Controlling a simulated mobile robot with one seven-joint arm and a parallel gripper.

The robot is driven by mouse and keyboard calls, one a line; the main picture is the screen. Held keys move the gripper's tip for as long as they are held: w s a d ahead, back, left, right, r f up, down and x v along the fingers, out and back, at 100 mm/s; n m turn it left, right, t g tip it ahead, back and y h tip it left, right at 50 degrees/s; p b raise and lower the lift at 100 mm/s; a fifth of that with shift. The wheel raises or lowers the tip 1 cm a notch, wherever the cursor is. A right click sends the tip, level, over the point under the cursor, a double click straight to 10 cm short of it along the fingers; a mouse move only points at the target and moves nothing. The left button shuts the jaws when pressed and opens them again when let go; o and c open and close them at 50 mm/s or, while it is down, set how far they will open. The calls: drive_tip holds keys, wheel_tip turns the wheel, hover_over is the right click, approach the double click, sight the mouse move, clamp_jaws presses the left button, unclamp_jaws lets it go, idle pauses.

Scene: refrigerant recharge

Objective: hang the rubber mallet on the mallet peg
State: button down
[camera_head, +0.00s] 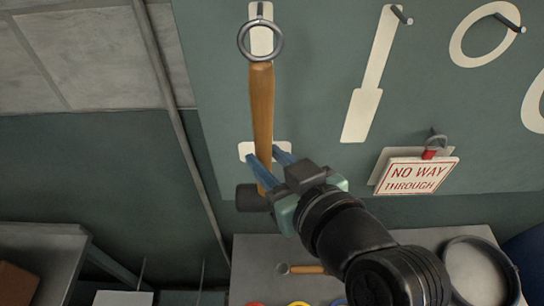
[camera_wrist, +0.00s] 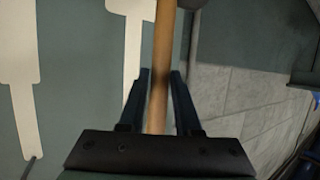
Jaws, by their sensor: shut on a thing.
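The mallet has a wooden handle (camera_head: 262,100), a metal ring (camera_head: 241,42) at its upper end and a dark head (camera_head: 252,198) at its lower end. My gripper (camera_head: 268,160) is shut on the lower handle, just above the head, and holds the mallet upright before the board. The wrist view shows the handle (camera_wrist: 158,70) between both fingers. The mallet peg (camera_head: 260,9) shows at the ring's upper edge. I cannot tell whether the ring is around it. A white mallet outline (camera_head: 246,150) lies behind the mallet, mostly lined up with it.
The green board (camera_head: 320,60) also has a paddle-shaped outline (camera_head: 362,115) and a ring outline (camera_head: 458,45), each with an empty peg. A "NO WAY THROUGH" sign (camera_head: 414,178) hangs at right. Below is a grey table (camera_head: 260,255) with a small wooden-handled tool (camera_head: 305,269) and a round pan (camera_head: 478,270).

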drive_tip(key=shift+w+a+r, duration=0.1)
drive_tip(key=shift+w+a, duration=0.15)
drive_tip(key=shift+w, duration=0.1)
drive_tip(key=shift+w+d, duration=0.15)
drive_tip(key=shift+w, duration=0.7)
drive_tip(key=shift+w+f+b, duration=0.2)
drive_tip(key=shift+w, duration=1.25)
drive_tip(key=shift+w+f+b, duration=0.15)
drive_tip(key=shift+w, duration=1.25)
drive_tip(key=shift+w+f, duration=0.2)
drive_tip(key=shift+f, duration=0.05)
drive_tip(key=shift+w+f, duration=0.15)
drive_tip(key=shift+w, duration=0.15)
drive_tip(key=shift+w+f+b, duration=0.15)
drive_tip(key=shift+b, duration=0.15)
